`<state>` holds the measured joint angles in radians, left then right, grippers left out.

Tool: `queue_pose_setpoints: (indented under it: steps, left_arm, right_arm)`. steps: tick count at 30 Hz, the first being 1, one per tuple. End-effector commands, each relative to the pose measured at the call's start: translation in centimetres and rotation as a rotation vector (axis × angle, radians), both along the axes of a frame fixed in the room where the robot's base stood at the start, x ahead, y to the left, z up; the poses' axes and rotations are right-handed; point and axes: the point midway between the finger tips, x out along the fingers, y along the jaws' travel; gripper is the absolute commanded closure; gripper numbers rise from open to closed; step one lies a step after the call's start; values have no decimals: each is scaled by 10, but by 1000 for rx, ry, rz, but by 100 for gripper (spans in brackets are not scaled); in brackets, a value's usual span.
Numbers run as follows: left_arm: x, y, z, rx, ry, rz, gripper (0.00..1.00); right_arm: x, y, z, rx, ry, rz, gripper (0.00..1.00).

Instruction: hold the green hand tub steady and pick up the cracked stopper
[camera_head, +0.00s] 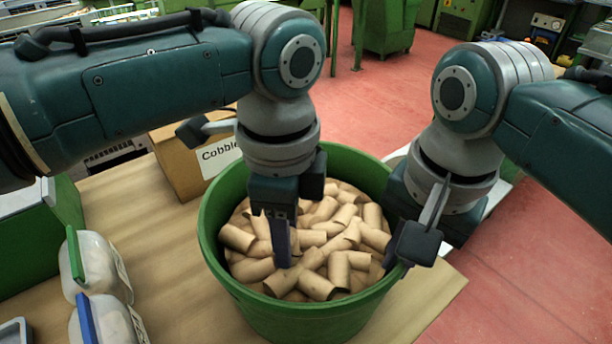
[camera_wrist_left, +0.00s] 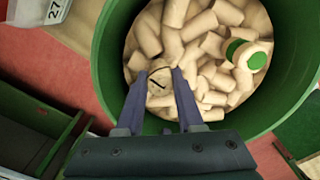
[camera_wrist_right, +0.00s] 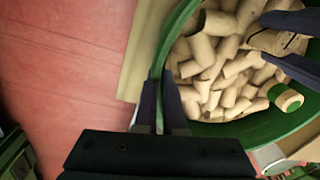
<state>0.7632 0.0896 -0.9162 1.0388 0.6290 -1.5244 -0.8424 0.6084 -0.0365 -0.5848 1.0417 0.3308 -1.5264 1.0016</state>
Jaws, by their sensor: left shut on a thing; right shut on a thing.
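The green hand tub (camera_head: 290,317) stands on the table, full of plain cork stoppers (camera_head: 315,286). My left gripper (camera_head: 282,262) reaches down into the tub. It is shut on the cracked stopper (camera_wrist_left: 159,82), whose end shows a dark line in the left wrist view; dark cracks also show along its side in the right wrist view (camera_wrist_right: 277,42). I cannot tell whether it is clear of the pile. In the head view the left finger largely hides it. My right gripper (camera_wrist_right: 165,103) is shut on the tub's rim, at the tub's right side in the head view.
A cardboard box (camera_head: 178,165) with a partly hidden label stands behind the tub. Two clear containers, one green-trimmed (camera_head: 100,262) and one blue-trimmed (camera_head: 108,322), stand left. Bare wooden tabletop (camera_head: 165,250) lies between.

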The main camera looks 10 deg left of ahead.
Motion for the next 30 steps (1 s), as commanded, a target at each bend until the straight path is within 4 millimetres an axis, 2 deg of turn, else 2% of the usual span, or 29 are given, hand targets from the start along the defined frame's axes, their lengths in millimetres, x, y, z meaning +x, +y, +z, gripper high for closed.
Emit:
queue_pose_setpoints:
  steps: [5,12,18,28,29,30]
  left_arm:
    - [1,0,15,-2,-3,-2,100]
    - [1,-1,66,-3,-5,-2,100]
    - [1,0,95,-1,-2,-1,100]
    - [0,0,100,0,0,0,100]
    - [0,0,100,0,0,0,100]
    - [0,0,100,0,0,0,100]
  right_arm:
    - [0,0,1,1,0,0,100]
    - [0,0,0,1,0,0,100]
    - [0,0,0,1,0,0,100]
    - [0,0,0,1,0,0,100]
    - [0,0,0,1,0,0,90]
    - [0,0,0,1,0,0,85]
